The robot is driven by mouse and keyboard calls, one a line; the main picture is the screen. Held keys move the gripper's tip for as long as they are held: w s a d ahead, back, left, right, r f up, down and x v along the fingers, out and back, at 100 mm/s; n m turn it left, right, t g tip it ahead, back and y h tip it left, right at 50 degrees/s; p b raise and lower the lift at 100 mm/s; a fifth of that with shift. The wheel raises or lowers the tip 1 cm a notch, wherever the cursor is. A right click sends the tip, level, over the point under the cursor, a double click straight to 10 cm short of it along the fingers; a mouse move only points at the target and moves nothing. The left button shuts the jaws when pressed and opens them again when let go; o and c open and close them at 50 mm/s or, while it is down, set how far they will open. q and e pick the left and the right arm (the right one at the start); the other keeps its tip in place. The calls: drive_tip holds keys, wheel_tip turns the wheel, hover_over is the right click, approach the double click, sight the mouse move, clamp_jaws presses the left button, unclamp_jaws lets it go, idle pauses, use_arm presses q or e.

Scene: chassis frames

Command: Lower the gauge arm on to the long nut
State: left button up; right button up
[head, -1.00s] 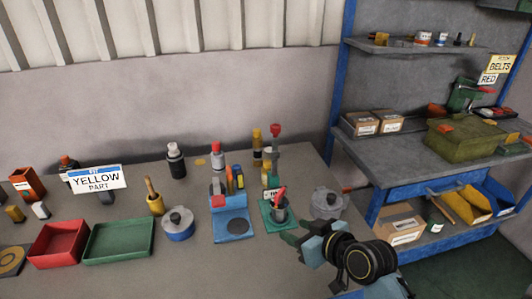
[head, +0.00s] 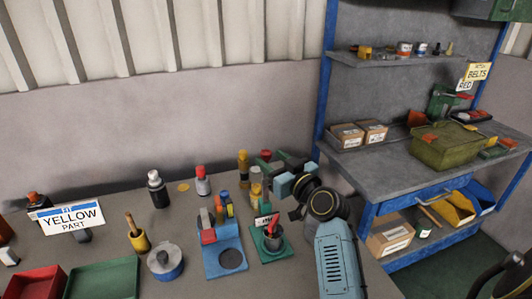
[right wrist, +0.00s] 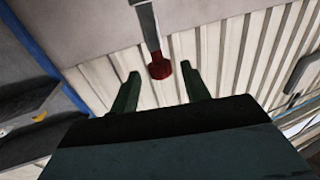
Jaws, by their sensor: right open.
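The green gauge stand (head: 268,248) is on the bench, with a small white label on it. A dark grey round piece with a red handle (head: 270,229) is on its base. A red knob at the top of the stand is partly covered by my right gripper (head: 270,163) in the head view. In the right wrist view, the red knob (right wrist: 160,68) on a grey arm (right wrist: 146,25) lies between the open fingers of my right gripper (right wrist: 160,88), with gaps on both sides. I cannot make out the long nut. My left gripper is out of view.
A blue stand (head: 224,250) is left of the gauge stand. A lidded pot (head: 165,262), yellow pot (head: 138,238) and several bottles stand on the bench. Red (head: 35,283) and green (head: 102,278) trays are at left. A shelf unit (head: 395,165) stands to the right.

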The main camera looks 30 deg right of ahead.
sight(269, 158)
drive_tip(key=shift+w, duration=1.7)
drive_tip(key=shift+c, duration=0.8)
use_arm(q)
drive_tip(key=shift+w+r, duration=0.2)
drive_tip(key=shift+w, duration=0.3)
use_arm(e)
clamp_jaws()
